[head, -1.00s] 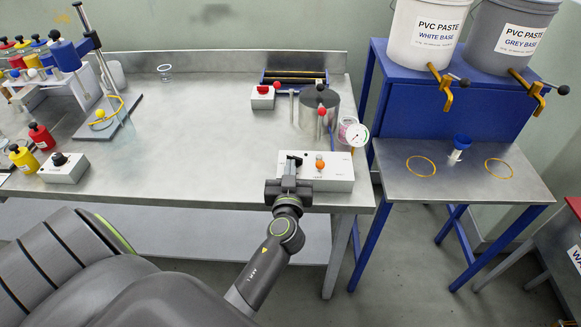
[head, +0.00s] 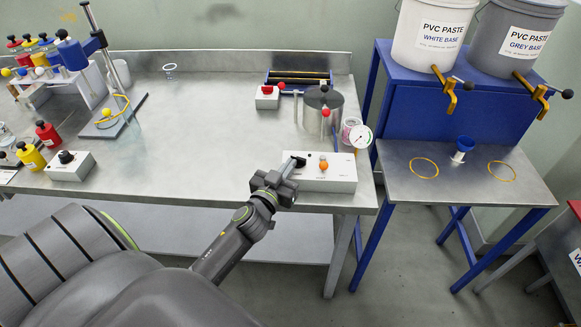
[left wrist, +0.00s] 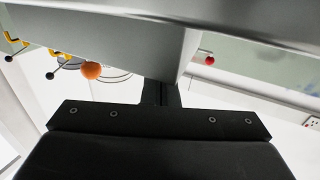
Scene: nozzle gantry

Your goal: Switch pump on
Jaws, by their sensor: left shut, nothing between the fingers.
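The white control box (head: 335,184) sits at the front right edge of the steel bench. An orange ball knob (head: 323,166) stands on its top. My left gripper (head: 298,160) is shut and empty. Its fingertips are at the box's left end, left of the orange knob, with a small gap between in the head view. The orange knob also shows in the left wrist view (left wrist: 91,71), left of the shut fingers (left wrist: 160,93). A round gauge (head: 360,136) stands behind the box. The lever's exact position is hard to tell. My right gripper is not in view.
A steel pot (head: 322,108) with a red-knobbed lever stands behind the box. A small white box with a red button (head: 267,97) is farther back. Paste buckets (head: 436,32) stand on a blue stand at right. The bench middle is clear.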

